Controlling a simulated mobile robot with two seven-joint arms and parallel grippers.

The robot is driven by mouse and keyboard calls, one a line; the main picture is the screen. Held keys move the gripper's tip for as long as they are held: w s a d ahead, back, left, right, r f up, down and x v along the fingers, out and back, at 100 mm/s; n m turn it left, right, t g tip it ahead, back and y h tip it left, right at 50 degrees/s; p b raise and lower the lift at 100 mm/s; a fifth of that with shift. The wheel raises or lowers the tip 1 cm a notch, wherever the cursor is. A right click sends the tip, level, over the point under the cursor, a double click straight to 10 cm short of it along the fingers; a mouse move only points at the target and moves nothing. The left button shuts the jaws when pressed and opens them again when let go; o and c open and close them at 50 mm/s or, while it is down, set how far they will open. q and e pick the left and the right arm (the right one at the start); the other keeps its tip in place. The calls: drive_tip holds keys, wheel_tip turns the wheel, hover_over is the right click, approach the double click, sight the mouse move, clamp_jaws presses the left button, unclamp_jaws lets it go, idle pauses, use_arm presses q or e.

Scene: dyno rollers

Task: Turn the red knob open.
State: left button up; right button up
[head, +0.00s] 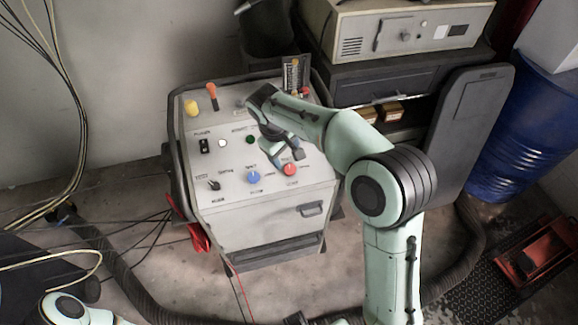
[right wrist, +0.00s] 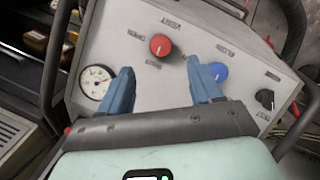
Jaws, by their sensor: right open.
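The red knob (head: 290,169) is on the sloped top panel of the grey control cabinet (head: 232,222), near its right front. In the right wrist view, the red knob (right wrist: 160,45) sits just beyond the fingertips, roughly centred between them. My right gripper (head: 285,153) hangs over the panel just behind the knob in the head view. Its two blue fingers (right wrist: 159,66) are apart with nothing between them. I see no contact with the knob. Part of my left arm shows at the bottom left of the head view; its gripper is not clearly seen.
A blue knob (head: 253,177) is left of the red one, and a black knob (head: 214,185) further left. A round gauge (right wrist: 97,82) is close to one finger. An orange-topped lever (head: 212,95) and yellow knob (head: 191,107) stand at the panel's back. A blue barrel (head: 520,130) stands right.

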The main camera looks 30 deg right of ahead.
sight(290, 169)
drive_tip(key=x, duration=0.9)
drive_tip(key=shift+w+f+b, duration=0.1)
drive_tip(key=shift+b, duration=0.2)
drive_tip(key=c, duration=1)
